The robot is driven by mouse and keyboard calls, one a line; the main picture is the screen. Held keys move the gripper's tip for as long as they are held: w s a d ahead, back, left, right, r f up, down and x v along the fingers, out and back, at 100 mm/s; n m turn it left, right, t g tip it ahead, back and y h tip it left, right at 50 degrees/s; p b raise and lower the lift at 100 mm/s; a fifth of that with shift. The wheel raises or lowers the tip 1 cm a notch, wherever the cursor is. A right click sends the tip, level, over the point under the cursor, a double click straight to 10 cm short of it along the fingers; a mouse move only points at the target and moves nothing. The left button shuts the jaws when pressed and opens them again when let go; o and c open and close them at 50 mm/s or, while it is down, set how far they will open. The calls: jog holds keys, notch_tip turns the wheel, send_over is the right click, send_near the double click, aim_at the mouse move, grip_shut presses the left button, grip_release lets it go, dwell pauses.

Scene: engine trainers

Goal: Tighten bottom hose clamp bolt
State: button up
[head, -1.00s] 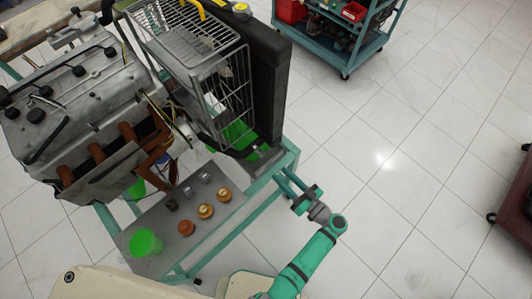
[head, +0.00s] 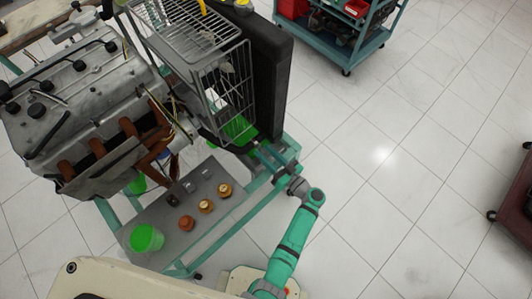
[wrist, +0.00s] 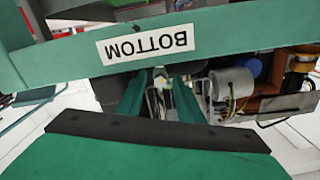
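My gripper (head: 268,156) reaches in at the right end of the teal engine stand (head: 228,228), low beside the black radiator (head: 272,80). In the wrist view its two teal fingers (wrist: 160,98) are apart, so it is open, with no object clearly held. A white label reading BOTTOM (wrist: 146,45) appears upside down on a teal beam just beyond the fingertips. A small pale metallic part (wrist: 160,76) shows between the fingers; I cannot tell whether it is the clamp bolt. I cannot make out the bottom hose clamp in the head view.
The engine (head: 80,110) and a wire cage (head: 205,65) stand left of the radiator. Several orange and metal parts and a green cup (head: 146,238) sit on the stand's grey tray (head: 165,222). A teal tool cart (head: 345,45) stands behind.

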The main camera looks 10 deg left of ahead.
grip_shut()
